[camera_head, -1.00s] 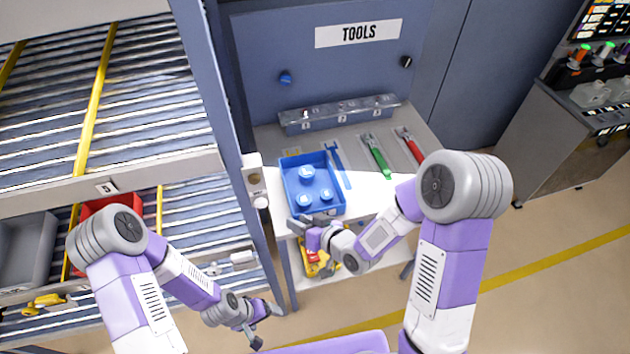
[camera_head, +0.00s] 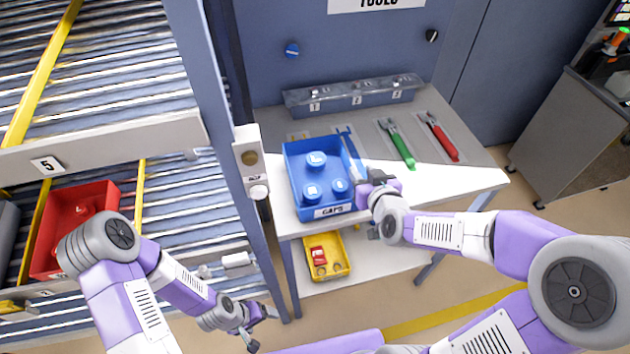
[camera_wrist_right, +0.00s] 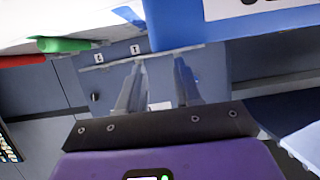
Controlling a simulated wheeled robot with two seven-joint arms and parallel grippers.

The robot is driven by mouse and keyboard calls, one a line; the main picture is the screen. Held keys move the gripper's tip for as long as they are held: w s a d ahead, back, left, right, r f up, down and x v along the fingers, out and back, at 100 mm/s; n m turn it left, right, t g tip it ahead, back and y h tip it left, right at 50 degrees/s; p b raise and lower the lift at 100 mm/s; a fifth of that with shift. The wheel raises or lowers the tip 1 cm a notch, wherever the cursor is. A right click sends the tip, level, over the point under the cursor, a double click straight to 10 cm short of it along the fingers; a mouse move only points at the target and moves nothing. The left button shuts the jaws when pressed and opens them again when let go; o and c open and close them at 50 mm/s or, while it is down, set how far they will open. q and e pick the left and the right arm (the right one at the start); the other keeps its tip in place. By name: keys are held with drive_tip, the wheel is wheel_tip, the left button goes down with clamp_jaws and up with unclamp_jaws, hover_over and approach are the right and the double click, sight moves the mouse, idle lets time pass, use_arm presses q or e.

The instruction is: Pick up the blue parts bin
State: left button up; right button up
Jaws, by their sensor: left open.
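The blue parts bin (camera_head: 290,178), labelled CAPS on its front, stands on the white bench with 3 blue caps inside. My right gripper (camera_head: 362,187) is close to the bin's right side near its front corner; I cannot tell whether it touches. In the right wrist view its fingers (camera_wrist_right: 158,85) are apart with nothing between them, and the blue bin (camera_wrist_right: 180,28) fills the upper right. My left gripper (camera_head: 262,328) is open and empty, low beside the conveyor rack, away from the bin.
A blue tool lies just right of the bin, then green pliers (camera_head: 400,147) and red pliers (camera_head: 441,138). A numbered clear-lidded tray (camera_head: 350,97) stands behind. A yellow bin (camera_head: 338,262) sits on the shelf below. A red bin (camera_head: 52,238) is on the rack at left.

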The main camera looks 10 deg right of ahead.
sight(349, 160)
drive_tip(key=shift+w+a+f, duration=0.1)
drive_tip(key=shift+w+f, duration=0.05)
drive_tip(key=shift+w, duration=0.15)
drive_tip(key=x, duration=0.2)
drive_tip(key=b+x, duration=0.1)
drive_tip(key=x, duration=0.3)
drive_tip(key=shift+w+a, duration=0.25)
drive_tip(key=shift+w, duration=0.15)
clamp_jaws()
